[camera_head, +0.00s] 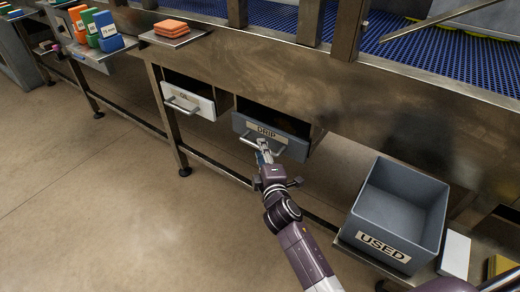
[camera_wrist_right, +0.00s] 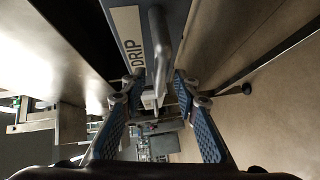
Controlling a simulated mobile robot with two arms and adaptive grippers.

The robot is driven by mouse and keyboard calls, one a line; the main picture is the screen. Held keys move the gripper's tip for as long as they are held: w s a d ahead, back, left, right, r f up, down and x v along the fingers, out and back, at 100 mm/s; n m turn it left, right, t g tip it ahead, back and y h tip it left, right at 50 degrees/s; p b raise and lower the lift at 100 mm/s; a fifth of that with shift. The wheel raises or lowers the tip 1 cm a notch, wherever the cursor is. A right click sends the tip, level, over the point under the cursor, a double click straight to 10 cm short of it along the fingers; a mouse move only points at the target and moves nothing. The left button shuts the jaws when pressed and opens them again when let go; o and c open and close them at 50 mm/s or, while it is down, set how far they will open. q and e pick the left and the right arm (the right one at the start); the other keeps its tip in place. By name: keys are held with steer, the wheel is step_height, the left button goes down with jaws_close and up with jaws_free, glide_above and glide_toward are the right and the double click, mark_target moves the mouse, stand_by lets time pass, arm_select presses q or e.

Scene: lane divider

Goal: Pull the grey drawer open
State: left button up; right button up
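The grey drawer (camera_head: 240,124) hangs under the metal bench, with a "DRIP" label and a pale bar handle on its front. A dark gap shows above its front; I cannot tell how far out it stands. Its front also shows in the right wrist view (camera_wrist_right: 126,12). My right gripper (camera_head: 264,146) is at the handle. In the right wrist view the two blue-padded fingers are apart, with the handle (camera_wrist_right: 158,45) between their tips and no clear grip on it. My left gripper is not in view.
A white drawer (camera_head: 188,100) is left of the grey one. A grey "USED" bin (camera_head: 365,212) stands on a low shelf at the right. Orange pads (camera_head: 171,27) and coloured boxes (camera_head: 106,31) are at upper left. The floor in front is clear.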

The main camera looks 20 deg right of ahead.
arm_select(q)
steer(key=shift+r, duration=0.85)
arm_select(e)
steer(key=shift+w+d+f, duration=0.1)
steer(key=shift+w, duration=0.5)
steer(key=shift+w+d+f, duration=0.1)
steer(key=shift+w, duration=0.45)
jaws_close()
steer(key=shift+a, duration=0.1)
